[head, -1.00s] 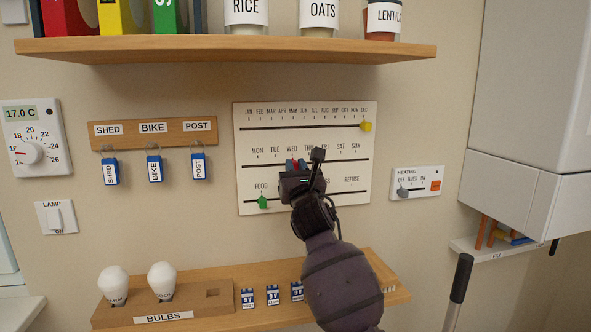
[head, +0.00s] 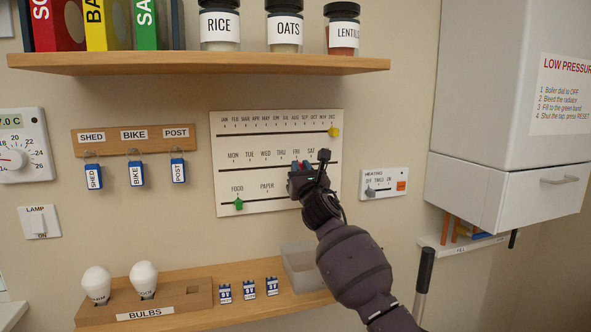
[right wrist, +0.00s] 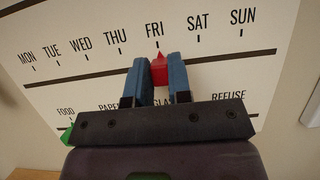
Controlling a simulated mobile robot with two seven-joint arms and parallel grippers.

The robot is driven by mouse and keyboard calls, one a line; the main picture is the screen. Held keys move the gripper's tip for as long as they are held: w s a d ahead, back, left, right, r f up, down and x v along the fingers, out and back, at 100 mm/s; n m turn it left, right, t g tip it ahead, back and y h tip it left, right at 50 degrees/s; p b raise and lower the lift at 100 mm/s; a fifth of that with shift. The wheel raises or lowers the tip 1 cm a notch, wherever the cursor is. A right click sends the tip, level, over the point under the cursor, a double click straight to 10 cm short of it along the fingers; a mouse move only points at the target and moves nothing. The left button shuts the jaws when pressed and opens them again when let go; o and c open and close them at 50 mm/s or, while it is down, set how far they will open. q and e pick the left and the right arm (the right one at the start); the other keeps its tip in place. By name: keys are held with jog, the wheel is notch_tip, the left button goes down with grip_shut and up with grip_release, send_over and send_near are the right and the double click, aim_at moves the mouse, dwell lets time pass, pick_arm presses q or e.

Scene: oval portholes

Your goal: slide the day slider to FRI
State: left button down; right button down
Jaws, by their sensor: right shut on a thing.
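The white slider board (head: 240,150) hangs on the wall with month, day and bin rows. The red day slider (right wrist: 158,70) sits on the middle track, its tip under the FRI mark in the right wrist view. My right gripper (right wrist: 157,80) is shut on it, with one blue finger on each side. In the head view my right gripper (head: 299,172) covers most of the slider, just below FRI. The yellow month slider (head: 334,132) is at DEC. The green bin slider (head: 239,204) is at FOOD. My left gripper is not in view.
A shelf (head: 200,64) with jars and books juts out above the board. A heating panel (head: 383,184) is right of the board. Key tags hang at left.

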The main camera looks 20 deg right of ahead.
jog(key=c, duration=1)
grip_release()
jog(key=shift+c, duration=0.2)
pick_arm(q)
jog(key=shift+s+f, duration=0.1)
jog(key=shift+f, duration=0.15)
pick_arm(e)
jog(key=v, duration=1.1)
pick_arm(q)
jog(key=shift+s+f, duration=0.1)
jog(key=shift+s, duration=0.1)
pick_arm(e)
jog(key=shift+a, duration=0.1)
